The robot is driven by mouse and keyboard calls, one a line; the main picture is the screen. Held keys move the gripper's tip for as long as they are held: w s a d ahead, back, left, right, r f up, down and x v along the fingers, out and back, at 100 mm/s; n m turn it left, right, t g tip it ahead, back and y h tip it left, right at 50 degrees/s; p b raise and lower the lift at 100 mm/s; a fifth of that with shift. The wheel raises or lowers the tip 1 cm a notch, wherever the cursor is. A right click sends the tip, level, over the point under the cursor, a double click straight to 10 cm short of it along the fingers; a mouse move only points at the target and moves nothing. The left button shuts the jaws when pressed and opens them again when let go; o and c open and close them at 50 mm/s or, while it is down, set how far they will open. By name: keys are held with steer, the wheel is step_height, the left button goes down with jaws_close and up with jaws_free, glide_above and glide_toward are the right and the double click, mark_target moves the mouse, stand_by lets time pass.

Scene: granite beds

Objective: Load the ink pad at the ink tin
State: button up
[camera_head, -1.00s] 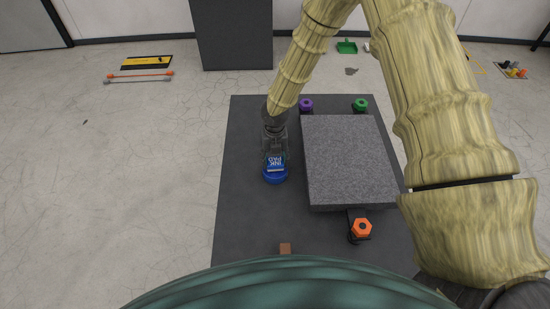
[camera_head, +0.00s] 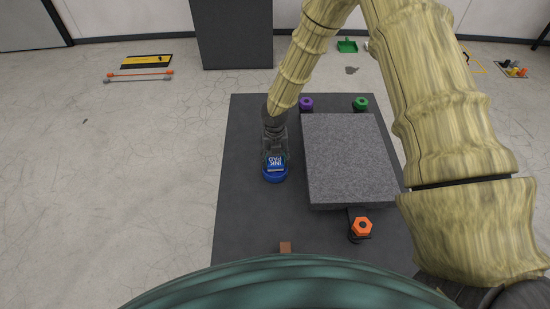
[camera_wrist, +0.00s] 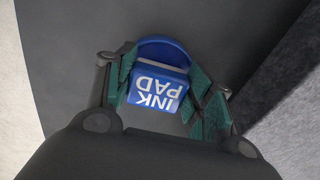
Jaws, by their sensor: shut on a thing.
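The ink pad is a blue block with a white "INK PAD" label (camera_wrist: 157,91). My gripper (camera_wrist: 162,86) is shut on it, with green finger pads on either side. In the head view the ink pad (camera_head: 276,161) is at the end of my arm, left of the granite slab. The round blue ink tin (camera_head: 275,178) sits on the dark base directly below the pad. In the wrist view the tin's blue rim (camera_wrist: 166,46) shows past the pad's far edge. Whether the pad touches the tin I cannot tell.
The grey granite slab (camera_head: 348,160) stands just right of my gripper. Purple (camera_head: 306,104), green (camera_head: 361,104) and orange (camera_head: 361,227) knobs surround it. A small brown block (camera_head: 285,248) lies at the front. The dark base left of the tin is clear.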

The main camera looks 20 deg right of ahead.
steer(key=shift+f, duration=0.3)
steer(key=o, duration=1)
steer(key=shift+c, duration=0.3)
steer(key=c, duration=0.3)
steer(key=c, duration=0.8)
steer(key=shift+c, duration=0.2)
stand_by(0.4)
steer(key=shift+r+p, duration=0.1)
steer(key=shift+p, duration=0.2)
